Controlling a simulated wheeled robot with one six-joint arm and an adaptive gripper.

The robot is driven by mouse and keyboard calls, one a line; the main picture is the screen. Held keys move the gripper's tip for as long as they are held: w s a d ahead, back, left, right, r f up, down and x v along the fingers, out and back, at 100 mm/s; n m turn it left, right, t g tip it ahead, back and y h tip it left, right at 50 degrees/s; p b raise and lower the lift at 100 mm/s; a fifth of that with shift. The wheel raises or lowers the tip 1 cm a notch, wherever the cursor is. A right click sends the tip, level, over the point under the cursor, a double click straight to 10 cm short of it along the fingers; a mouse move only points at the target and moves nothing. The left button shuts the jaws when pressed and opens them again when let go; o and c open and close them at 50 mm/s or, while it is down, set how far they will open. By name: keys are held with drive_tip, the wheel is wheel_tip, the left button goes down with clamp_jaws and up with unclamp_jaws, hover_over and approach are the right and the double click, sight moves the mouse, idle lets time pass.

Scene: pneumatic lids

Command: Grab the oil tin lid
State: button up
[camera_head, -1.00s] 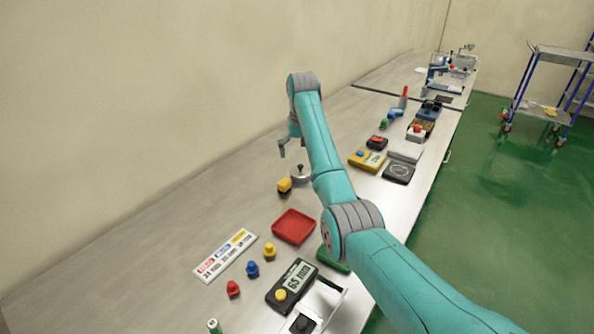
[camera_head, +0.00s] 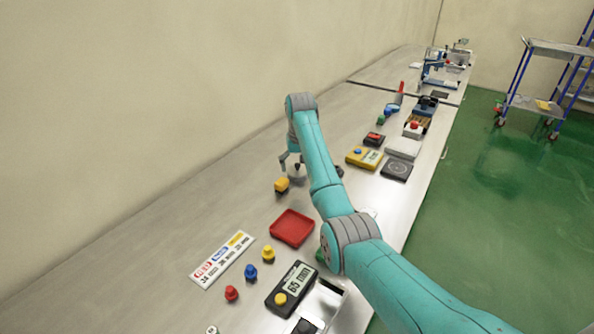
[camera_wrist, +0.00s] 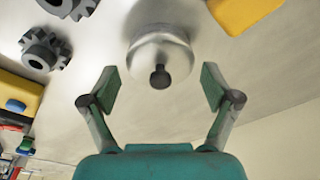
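The oil tin lid, a silvery round cap with a dark knob (camera_wrist: 160,76), sits on top of a shiny metal tin (camera_wrist: 160,50) in the wrist view. My gripper (camera_wrist: 157,90) is open, with one finger on each side of the knob and clear gaps between. No contact shows. In the head view my gripper (camera_head: 290,160) is low over the bench at the tin, which my arm and fingers mostly hide.
A red tray (camera_head: 292,228) lies nearer. Dark gears (camera_wrist: 45,50) and a yellow box with a blue button (camera_wrist: 18,98) lie left in the wrist view. The bench (camera_head: 190,220) is bare on the wall side.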

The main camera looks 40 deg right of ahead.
drive_tip(key=shift+f, duration=0.1)
clamp_jaws()
